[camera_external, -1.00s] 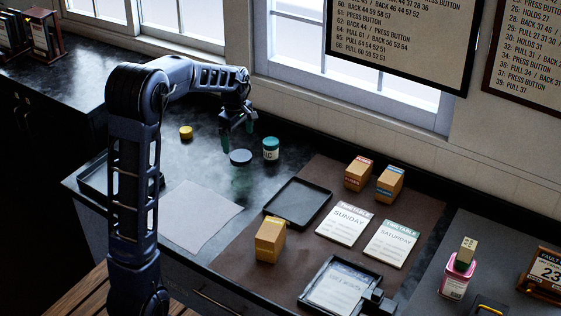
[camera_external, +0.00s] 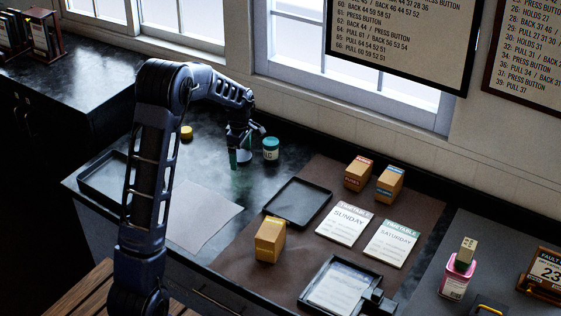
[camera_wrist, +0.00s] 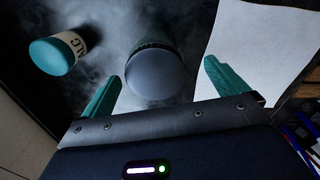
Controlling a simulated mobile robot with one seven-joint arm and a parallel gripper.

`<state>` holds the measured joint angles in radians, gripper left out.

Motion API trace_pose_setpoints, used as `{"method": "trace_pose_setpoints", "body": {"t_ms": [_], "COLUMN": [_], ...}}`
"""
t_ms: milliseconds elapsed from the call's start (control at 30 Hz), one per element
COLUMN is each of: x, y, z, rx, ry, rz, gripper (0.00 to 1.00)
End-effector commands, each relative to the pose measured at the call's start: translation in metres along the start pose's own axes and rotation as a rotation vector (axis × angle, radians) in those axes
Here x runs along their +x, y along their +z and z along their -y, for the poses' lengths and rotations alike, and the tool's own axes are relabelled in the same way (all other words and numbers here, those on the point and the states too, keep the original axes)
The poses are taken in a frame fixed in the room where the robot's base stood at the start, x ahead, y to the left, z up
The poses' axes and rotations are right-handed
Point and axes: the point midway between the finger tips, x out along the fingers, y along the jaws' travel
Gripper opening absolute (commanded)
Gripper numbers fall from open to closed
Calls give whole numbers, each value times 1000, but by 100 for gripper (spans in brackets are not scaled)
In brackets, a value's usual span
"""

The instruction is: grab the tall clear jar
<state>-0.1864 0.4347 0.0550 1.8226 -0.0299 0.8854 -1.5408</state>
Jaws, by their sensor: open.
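The clear jar (camera_external: 245,156) with a flat grey-blue lid stands on the dark counter. My gripper (camera_external: 241,153) is at it and hides part of it in the external view. In the wrist view, the jar's round lid (camera_wrist: 154,74) lies between the two green fingers of my gripper (camera_wrist: 161,74), with a visible gap on each side. The fingers are open and empty. The jar's body is mostly hidden below its lid.
A small teal-lidded jar (camera_external: 271,149) stands close to the right; it is at upper left in the wrist view (camera_wrist: 58,53). A yellow piece (camera_external: 186,132) lies to the left. A pale sheet (camera_external: 203,217) and an empty black tray (camera_external: 297,203) lie nearer the front.

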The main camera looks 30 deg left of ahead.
Motion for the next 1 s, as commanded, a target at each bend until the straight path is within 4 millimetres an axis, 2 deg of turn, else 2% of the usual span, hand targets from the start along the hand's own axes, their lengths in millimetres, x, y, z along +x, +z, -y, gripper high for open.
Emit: {"method": "trace_pose_setpoints", "body": {"t_ms": [167,433,700,1000], "x": [13,48,51,50], "y": [-2,-3,-3,-3], "z": [-3,-6,-6,-7], "rx": [0,0,1,1], "ry": [-1,-1,0,1], "rz": [0,0,0,0], "gripper": [98,98,98,42]}}
